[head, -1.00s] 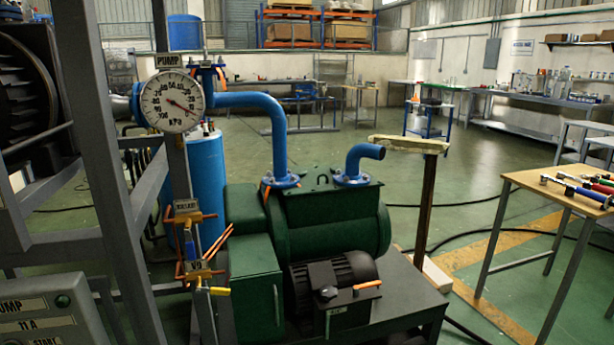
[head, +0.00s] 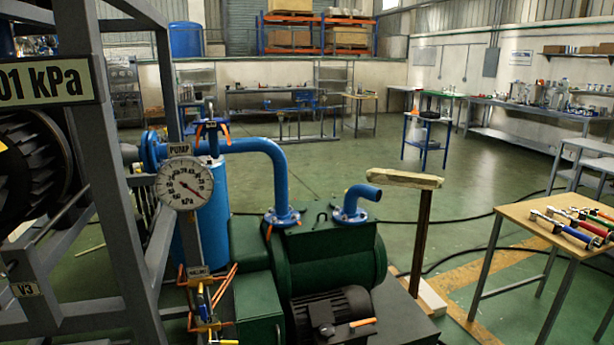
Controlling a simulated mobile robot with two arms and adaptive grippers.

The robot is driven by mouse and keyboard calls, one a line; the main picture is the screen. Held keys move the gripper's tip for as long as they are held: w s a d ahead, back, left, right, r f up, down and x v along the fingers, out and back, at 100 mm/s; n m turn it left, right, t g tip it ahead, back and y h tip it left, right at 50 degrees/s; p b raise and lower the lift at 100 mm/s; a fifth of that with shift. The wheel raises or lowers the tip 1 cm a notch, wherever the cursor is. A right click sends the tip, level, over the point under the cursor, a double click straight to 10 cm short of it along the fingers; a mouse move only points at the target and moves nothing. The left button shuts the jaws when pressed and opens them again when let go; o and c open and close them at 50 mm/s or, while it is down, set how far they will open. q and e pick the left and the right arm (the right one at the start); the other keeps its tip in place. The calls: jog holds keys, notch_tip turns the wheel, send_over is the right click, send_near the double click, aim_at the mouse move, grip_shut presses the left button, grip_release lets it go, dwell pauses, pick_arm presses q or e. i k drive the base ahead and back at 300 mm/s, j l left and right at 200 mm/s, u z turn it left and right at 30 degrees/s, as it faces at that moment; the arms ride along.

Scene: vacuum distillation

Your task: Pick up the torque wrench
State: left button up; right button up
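Several long tools lie side by side on a small wooden-topped table (head: 512,211) at the right of the head view. One has a blue handle (head: 577,235), one a red handle (head: 593,228) and one a green handle (head: 598,218). They look like wrenches with metal shafts and heads toward the left. They are too small to tell which is the torque wrench. Neither of my grippers is in view.
A green pump (head: 330,255) with blue pipes (head: 268,160) fills the middle foreground. A post with a pale top bar (head: 405,179) stands between pump and table. A grey frame (head: 100,180) blocks the left. Green floor is open behind, with black cables on it.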

aim_at(550, 210)
jog(key=z, duration=1.5)
jog(key=i+l, duration=0.1)
jog(key=i, duration=0.3)
jog(key=i+l, duration=0.15)
jog(key=i, duration=0.3)
jog(key=i+l+u, duration=0.1)
jog(key=i, duration=0.3)
jog(key=i+l, duration=0.15)
jog(key=i, duration=0.25)
